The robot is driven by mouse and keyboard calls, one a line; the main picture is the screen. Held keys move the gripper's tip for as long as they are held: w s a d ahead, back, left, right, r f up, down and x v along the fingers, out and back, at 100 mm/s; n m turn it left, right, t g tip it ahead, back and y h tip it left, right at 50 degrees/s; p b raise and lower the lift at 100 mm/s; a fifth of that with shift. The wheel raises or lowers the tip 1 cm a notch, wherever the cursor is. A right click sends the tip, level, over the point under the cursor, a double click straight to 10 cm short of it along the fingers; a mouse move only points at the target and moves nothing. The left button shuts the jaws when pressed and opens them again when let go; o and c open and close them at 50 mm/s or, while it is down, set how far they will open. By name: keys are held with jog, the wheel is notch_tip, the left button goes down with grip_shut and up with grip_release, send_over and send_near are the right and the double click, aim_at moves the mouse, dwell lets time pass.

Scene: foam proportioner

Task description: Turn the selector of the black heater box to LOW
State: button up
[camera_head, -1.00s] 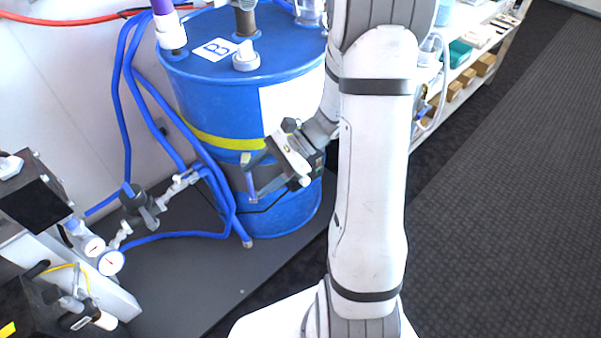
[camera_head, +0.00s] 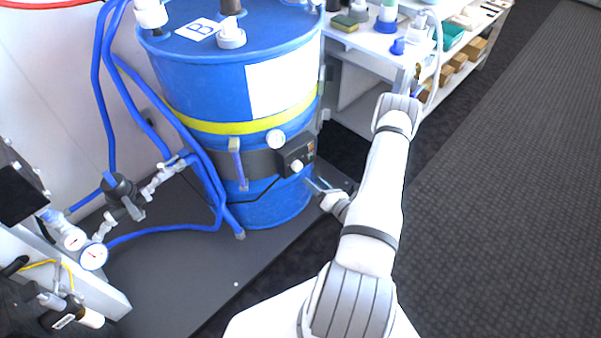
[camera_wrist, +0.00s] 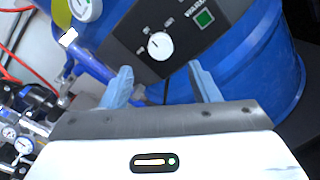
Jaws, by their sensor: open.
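The black heater box (camera_head: 297,150) is strapped to the side of the blue drum (camera_head: 215,85). Its white round selector knob (camera_head: 297,166) also shows in the wrist view (camera_wrist: 160,46), with small markings around it. The marking the pointer is at is too small to tell. A green lit square (camera_wrist: 204,19) sits beside the word WARM on the panel. My gripper (camera_head: 315,185) is just right of and below the box. In the wrist view its two light-blue fingers (camera_wrist: 159,72) are apart and empty, with the knob above and between their tips, not touched.
Blue hoses (camera_head: 190,125) run down left of the drum. A round white dial (camera_head: 275,138) sits by the box's upper left. A shelf with bottles (camera_head: 385,20) stands behind right. Pump gear and gauges (camera_head: 93,256) are at the left. Dark floor at right is clear.

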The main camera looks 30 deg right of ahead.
aim_at(299, 168)
jog(key=x, duration=0.7)
jog(key=shift+w+a, duration=0.1)
jog(key=shift+w, duration=0.2)
jog(key=shift+c, duration=0.2)
